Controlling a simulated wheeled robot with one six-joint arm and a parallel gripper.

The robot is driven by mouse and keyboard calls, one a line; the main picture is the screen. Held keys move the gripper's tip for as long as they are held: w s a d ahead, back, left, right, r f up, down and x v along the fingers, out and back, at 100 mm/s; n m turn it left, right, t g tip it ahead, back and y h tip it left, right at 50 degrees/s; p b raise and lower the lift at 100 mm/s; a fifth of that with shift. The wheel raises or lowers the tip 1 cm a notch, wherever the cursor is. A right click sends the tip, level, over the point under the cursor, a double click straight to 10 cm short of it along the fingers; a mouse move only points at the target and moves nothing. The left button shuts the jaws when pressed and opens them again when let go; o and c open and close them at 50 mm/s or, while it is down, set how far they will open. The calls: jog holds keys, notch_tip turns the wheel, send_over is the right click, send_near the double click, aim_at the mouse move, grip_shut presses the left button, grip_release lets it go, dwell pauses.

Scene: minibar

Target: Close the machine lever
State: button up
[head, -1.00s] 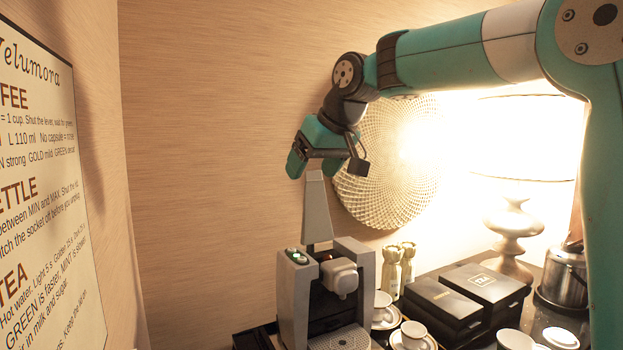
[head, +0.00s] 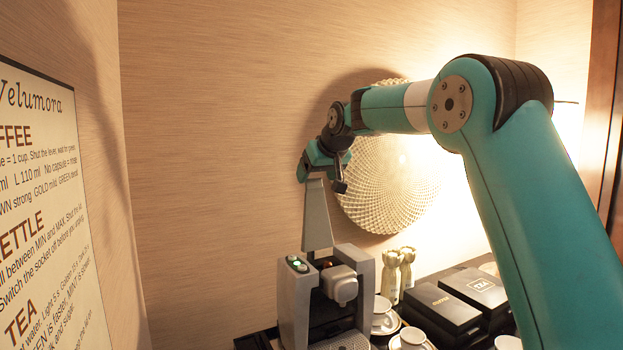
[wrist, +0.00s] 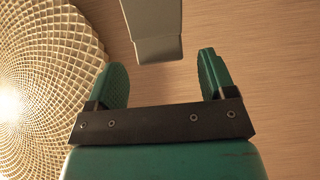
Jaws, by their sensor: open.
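The coffee machine (head: 295,305) stands below my arm, grey with a dark front. Its grey lever (head: 317,215) stands raised, almost upright. My gripper (head: 316,172) is at the lever's top end in the head view. In the wrist view the lever (wrist: 155,28) comes down from the top edge, and its end lies ahead of the gap between my two green fingers (wrist: 166,80). The fingers are spread apart with nothing between them. Whether a finger touches the lever cannot be told.
A round woven wall ornament (head: 385,190) hangs behind my arm. A printed sign (head: 40,220) is on the left wall.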

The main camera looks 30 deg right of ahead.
aim_at(312, 183)
jog(key=shift+p+x, duration=0.5)
jog(key=shift+x, duration=1.85)
jog(key=shift+c, duration=0.2)
